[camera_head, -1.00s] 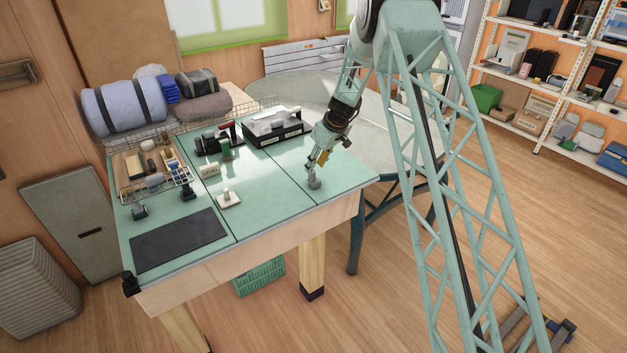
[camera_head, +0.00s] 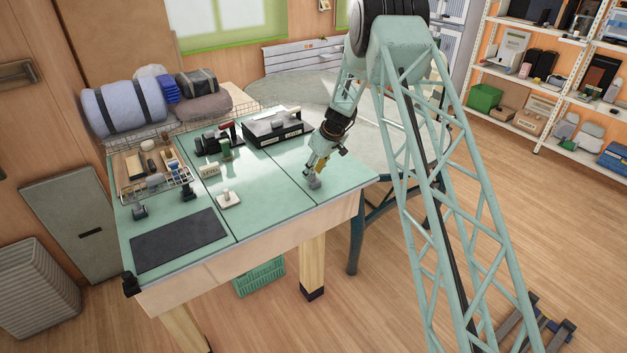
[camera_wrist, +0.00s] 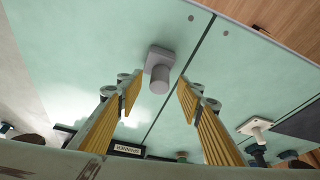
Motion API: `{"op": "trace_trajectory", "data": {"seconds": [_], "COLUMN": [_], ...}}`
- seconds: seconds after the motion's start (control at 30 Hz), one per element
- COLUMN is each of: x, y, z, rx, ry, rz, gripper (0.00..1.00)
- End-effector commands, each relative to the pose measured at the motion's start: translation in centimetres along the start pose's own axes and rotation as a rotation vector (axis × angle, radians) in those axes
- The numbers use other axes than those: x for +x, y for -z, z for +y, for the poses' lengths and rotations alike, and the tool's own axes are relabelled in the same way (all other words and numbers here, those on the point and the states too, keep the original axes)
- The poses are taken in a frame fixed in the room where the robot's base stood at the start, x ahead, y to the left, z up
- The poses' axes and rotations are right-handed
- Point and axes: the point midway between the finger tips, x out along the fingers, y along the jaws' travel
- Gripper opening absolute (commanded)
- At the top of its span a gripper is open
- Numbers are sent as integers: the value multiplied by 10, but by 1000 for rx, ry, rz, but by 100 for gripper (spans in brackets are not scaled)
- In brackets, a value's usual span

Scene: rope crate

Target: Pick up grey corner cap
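The grey corner cap (camera_wrist: 159,68) is a small grey block with a round stub, lying on the green table top close to a dark seam. It also shows in the head view (camera_head: 314,183) at the right part of the table. My gripper (camera_wrist: 158,93) is open, with its yellow-padded fingers apart on either side of the cap in the wrist view. In the head view my gripper (camera_head: 311,170) is just above the cap. I cannot tell whether a finger touches it. Nothing is seen between the pads except the cap beyond them.
A white fitting (camera_head: 229,199) stands left of the cap, beyond a seam. A black case (camera_head: 272,127) and a clamp-like tool (camera_head: 218,138) are at the back. A wire basket (camera_head: 152,170) and dark mat (camera_head: 178,240) lie left. The table (camera_head: 275,205) around the cap is clear.

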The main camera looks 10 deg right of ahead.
Motion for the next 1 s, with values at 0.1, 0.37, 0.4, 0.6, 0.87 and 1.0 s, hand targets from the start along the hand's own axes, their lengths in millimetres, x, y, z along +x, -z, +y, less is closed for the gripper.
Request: {"op": "trace_trajectory", "data": {"seconds": [0.1, 0.37, 0.4, 0.6, 0.87, 1.0], "x": [10, 17, 17, 17, 17, 17], "y": [0, 0, 0, 0, 0, 0], "z": [0, 0, 1, 0, 0, 0], "rx": [0, 0, 0, 0, 0, 0], "ry": [0, -1, -1, -1, -1, -1], "rz": [0, 1, 1, 0, 0, 0], "gripper": [34, 34, 34, 34, 33, 20]}}
